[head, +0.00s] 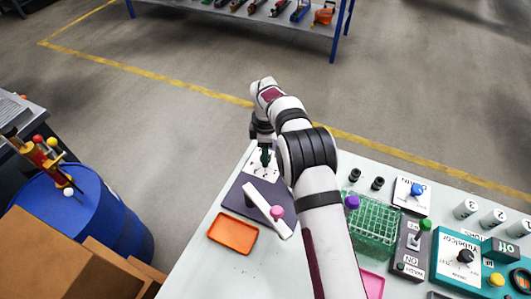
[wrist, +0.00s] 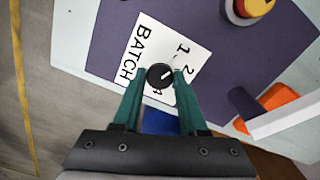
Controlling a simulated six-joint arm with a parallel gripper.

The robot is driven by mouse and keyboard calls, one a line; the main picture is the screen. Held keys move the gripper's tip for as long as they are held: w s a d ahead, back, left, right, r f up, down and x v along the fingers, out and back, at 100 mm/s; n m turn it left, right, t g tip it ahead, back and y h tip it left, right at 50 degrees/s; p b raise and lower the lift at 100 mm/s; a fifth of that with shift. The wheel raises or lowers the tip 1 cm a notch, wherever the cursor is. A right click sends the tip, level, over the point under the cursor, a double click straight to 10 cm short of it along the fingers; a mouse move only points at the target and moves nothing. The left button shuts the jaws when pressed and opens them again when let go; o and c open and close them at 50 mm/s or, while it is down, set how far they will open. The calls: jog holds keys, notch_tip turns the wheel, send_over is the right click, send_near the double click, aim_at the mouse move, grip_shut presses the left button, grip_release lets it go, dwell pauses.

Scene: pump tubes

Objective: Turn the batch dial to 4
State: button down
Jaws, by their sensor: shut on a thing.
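The batch dial is a round black knob (wrist: 160,76) with a light pointer line on a white plate marked BATCH (wrist: 130,55). The line slants toward the upper right of the wrist view. The digits 1 and 2 show above and right of the knob, and a 4 shows partly just below it; a 3 is not clearly visible. My gripper (wrist: 160,78) has its green fingers on both sides of the knob, shut on it. In the head view my gripper (head: 265,158) is down at the white plate (head: 255,167), and the knob is hidden.
An orange tray (head: 232,234) is near. A green tube rack (head: 372,226) and several devices stand right of my arm. A blue barrel (head: 90,215) is left.

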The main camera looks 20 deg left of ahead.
jog(key=shift+m, duration=0.3)
jog(key=m, duration=0.5)
jog(key=shift+m, duration=0.4)
jog(key=m, duration=1.3)
jog(key=shift+m, duration=0.3)
jog(key=m, duration=0.6)
jog(key=shift+m, duration=0.4)
jog(key=shift+c, duration=2.2)
grip_release()
